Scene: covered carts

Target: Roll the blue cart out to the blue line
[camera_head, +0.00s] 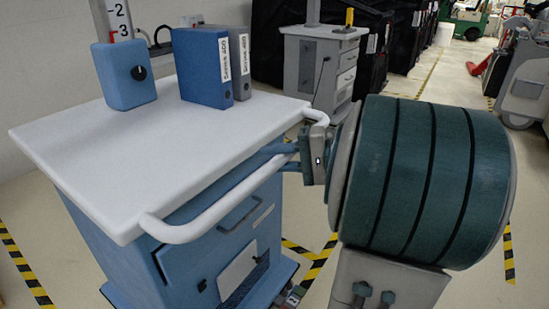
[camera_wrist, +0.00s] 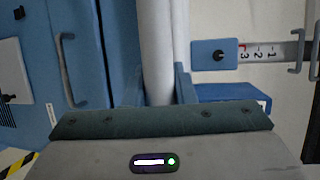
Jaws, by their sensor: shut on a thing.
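The blue cart (camera_head: 120,160) fills the left of the head view, with a white top and a blue body. A white handle rail (camera_head: 222,218) runs along its near right side. My gripper (camera_head: 287,158) reaches in from the right and is shut on that rail. In the wrist view the white rail (camera_wrist: 156,45) stands between the blue fingers of my gripper (camera_wrist: 165,88). The cart's blue front with a grey pull (camera_wrist: 66,70) shows at left there. No blue line can be made out on the floor in either view.
A blue box with a dial (camera_head: 125,75) and binders (camera_head: 203,68) stand on the cart top. A grey drawer cart (camera_head: 310,70) stands behind, beside black-covered carts (camera_head: 400,35). Yellow-black floor tape (camera_head: 24,262) runs near the cart. A grey machine (camera_head: 523,85) is at far right.

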